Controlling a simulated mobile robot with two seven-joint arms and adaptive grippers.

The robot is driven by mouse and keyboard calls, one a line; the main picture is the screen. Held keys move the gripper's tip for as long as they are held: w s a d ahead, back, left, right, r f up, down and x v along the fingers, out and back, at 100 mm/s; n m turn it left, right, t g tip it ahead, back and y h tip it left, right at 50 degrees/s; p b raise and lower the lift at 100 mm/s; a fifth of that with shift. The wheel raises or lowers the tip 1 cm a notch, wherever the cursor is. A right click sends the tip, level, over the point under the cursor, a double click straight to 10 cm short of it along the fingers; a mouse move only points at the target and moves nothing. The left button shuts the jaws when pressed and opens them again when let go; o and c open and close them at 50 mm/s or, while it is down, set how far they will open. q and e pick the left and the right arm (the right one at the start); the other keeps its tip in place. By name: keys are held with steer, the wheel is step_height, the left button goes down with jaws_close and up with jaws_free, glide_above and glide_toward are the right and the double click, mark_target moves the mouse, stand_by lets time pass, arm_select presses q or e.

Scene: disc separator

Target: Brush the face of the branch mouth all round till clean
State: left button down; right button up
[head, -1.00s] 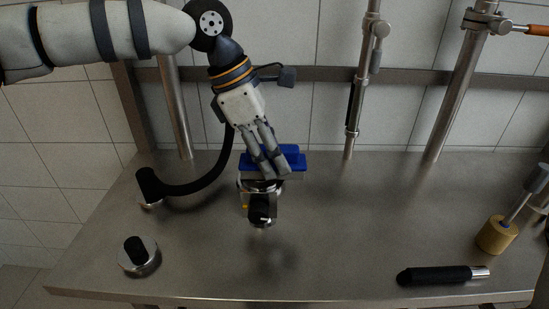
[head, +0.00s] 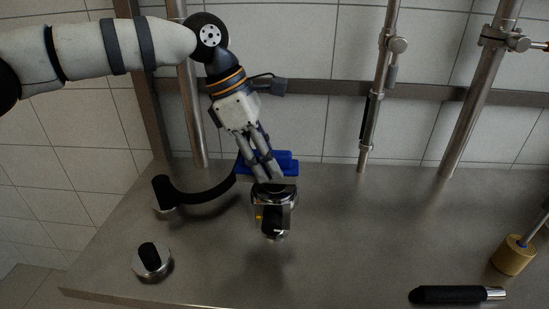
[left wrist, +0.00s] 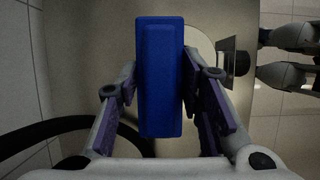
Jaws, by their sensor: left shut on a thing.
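My left gripper (head: 264,172) is shut on a blue brush block (head: 285,161). The block also fills the middle of the left wrist view (left wrist: 160,80), between the purple-padded fingers. The brush is at the far side of the branch mouth (head: 286,187), a shiny round metal rim above a dark valve-like fitting, slightly toward its left. The fingers overlap part of the block. The brush's underside is hidden, so I cannot tell whether it touches the mouth face. Any dirt on that face is too small to make out.
A black curved hose (head: 200,196) bends beside the brush on the left. A metal cap with a black knob (head: 152,262) lies front left. A black-handled tool (head: 455,294) and a yellowish cylinder (head: 512,256) are at right. Steel posts (head: 378,100) stand behind. The right-centre steel bench is clear.

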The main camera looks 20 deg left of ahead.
arm_select(q)
step_height(320, 180, up, 5)
steer(key=shift+r+p, duration=0.1)
steer(key=shift+p, duration=0.2)
steer(key=shift+r, duration=0.35)
arm_select(e)
steer(key=shift+w+r, duration=0.35)
steer(key=shift+w, duration=0.05)
